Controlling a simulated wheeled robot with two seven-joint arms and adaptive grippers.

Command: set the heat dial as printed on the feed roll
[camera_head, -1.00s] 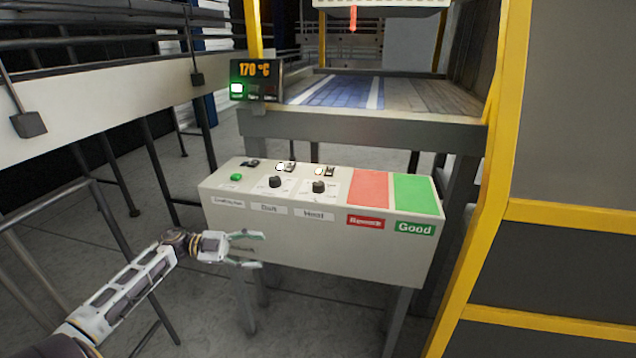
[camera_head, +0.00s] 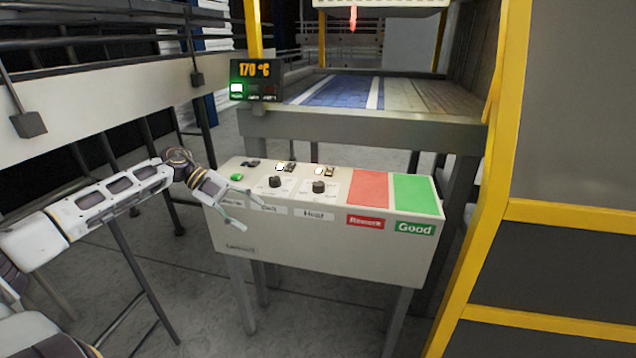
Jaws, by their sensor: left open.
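The heat dial (camera_head: 319,187) is a small black knob on top of the cream control box (camera_head: 330,248), above the label "Heat". A second black dial (camera_head: 275,182) sits to its left above a partly covered label. The display (camera_head: 256,70) behind the box reads 170 °C, with a green lamp lit at its left. My left gripper (camera_head: 250,212) is open and empty at the box's front left edge, left of both dials. Whether it touches the box I cannot tell. The feed roll and its print cannot be made out. My right gripper is not in view.
A green button (camera_head: 237,177) and small switches (camera_head: 325,171) are on the box top. A red pad (camera_head: 368,190) marked "Rework" and a green pad (camera_head: 416,194) marked "Good" lie at the right. A yellow frame (camera_head: 478,220) stands close on the right.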

